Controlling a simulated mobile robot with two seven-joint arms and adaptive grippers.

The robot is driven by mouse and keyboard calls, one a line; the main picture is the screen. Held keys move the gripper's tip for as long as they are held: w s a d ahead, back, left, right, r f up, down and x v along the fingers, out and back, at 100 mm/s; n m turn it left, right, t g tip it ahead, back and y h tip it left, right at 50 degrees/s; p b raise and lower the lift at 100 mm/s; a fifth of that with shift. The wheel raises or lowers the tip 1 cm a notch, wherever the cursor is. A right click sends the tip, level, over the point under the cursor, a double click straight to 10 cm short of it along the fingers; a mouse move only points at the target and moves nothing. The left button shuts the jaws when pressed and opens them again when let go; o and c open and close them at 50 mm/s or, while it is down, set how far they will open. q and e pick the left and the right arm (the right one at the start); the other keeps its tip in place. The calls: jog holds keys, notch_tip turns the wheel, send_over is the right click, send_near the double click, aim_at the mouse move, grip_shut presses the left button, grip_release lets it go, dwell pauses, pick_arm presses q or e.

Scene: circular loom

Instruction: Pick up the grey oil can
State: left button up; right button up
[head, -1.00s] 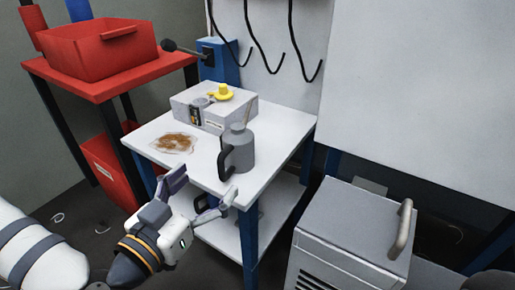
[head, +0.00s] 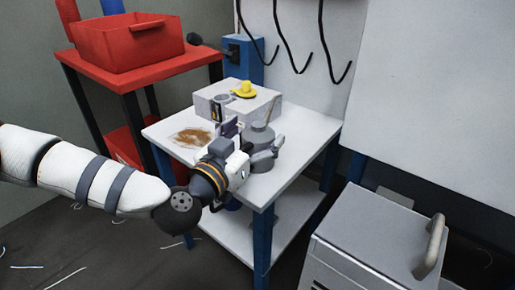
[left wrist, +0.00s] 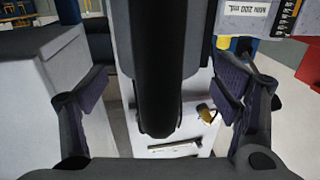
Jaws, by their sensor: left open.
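The grey oil can (head: 260,134) stands upright on the white table, partly hidden behind my gripper in the head view. My left gripper (head: 245,143) is open, with its fingers reaching toward the can at its handle side. In the left wrist view the can's black handle (left wrist: 155,75) rises in the middle, in front of its grey body. The open left gripper (left wrist: 160,93) has one finger on each side of the handle, with visible gaps. My right gripper is in neither view.
The white table (head: 300,140) also bears a grey box (head: 262,106) with a yellow piece (head: 243,89) on top, and a brown stain (head: 192,136). A red bin (head: 130,42) stands at left. A grey cabinet (head: 375,235) stands at front right.

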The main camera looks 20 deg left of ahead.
pick_arm(q)
jog(key=c, duration=1.5)
jog(key=shift+r, duration=0.1)
